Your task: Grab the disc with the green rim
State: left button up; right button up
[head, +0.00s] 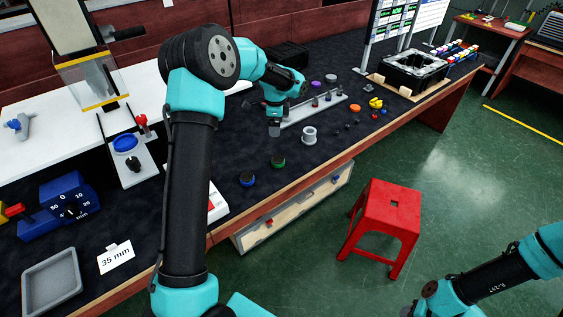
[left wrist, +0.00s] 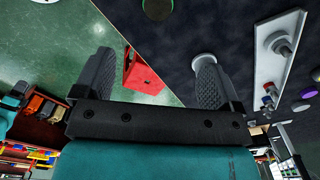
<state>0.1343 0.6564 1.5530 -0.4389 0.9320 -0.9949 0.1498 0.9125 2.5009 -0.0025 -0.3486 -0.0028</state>
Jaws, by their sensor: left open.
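The disc with the green rim (head: 278,161) lies flat on the dark bench top near its front edge, dark on top. A similar disc with a blue rim (head: 247,179) lies to its left and nearer. My left gripper (head: 274,130) hangs beyond the green-rimmed disc, apart from it. In the left wrist view its fingers (left wrist: 153,82) are spread with nothing between them.
A grey spool (head: 309,136) stands right of the green-rimmed disc. A pale rail with small parts (head: 321,109) lies behind. Several small coloured pieces sit farther right. A red stool (head: 384,224) stands on the floor in front. The bench around the two rimmed discs is clear.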

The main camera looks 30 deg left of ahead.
pick_arm(q)
send_over(277, 158)
notch_tip(277, 158, down, 12)
jog(key=shift+f, duration=0.15)
dwell(0.4)
jog(key=shift+f, duration=2.6)
jog(key=c, duration=1)
